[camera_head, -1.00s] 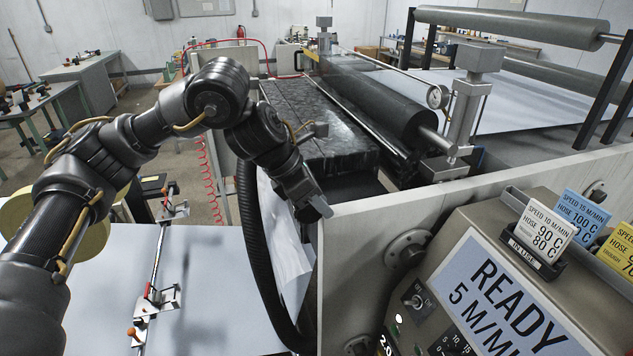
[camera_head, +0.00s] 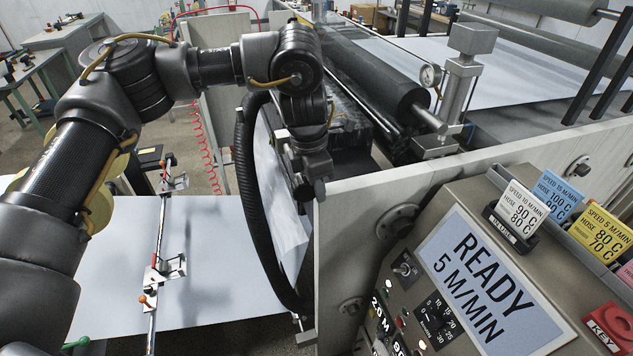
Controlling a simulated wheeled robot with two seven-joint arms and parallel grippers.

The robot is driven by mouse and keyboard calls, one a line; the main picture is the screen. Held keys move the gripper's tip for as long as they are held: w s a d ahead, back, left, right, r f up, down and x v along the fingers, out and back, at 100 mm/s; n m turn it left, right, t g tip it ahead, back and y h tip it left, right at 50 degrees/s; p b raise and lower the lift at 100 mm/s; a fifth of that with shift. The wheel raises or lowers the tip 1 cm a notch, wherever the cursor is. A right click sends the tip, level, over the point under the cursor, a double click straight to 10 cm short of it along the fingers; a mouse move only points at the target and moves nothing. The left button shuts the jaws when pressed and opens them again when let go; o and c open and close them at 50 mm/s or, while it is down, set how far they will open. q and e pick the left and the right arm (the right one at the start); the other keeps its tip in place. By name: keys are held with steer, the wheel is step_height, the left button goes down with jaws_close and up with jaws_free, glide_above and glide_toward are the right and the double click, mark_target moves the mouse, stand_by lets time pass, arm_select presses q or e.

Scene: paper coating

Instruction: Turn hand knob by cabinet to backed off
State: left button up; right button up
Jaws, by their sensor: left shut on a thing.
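My left gripper (camera_head: 314,172) points down at the left end of the pale side panel, in front of the black coater bed. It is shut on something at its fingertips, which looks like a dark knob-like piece. My own wrist and fingers cover most of it, so I cannot make out its shape or which way it is turned. The control cabinet (camera_head: 455,190), with its blue "READY 5 M/MIN" display (camera_head: 490,275), stands to the right, apart from the gripper. My right gripper is not in view.
The pale side panel (camera_head: 350,210) runs between gripper and cabinet. A black roller (camera_head: 375,80), a gauge (camera_head: 430,75) and a metal post (camera_head: 460,90) stand behind. A black hose (camera_head: 245,190) hangs left of my gripper. White paper (camera_head: 215,270) lies at lower left.

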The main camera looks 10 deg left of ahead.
arm_select(q)
steer(key=shift+f, duration=0.15)
steer(key=o, duration=1)
steer(key=shift+c, duration=0.2)
steer(key=r+b, duration=0.1)
steer(key=r, duration=0.2)
steer(key=r+b, duration=0.1)
steer(key=r, duration=0.2)
steer(key=a+r+b, duration=0.1)
steer(key=r, duration=0.2)
steer(key=shift+s+r, duration=0.2)
steer(key=shift+s, duration=0.05)
steer(key=shift+r, duration=0.7)
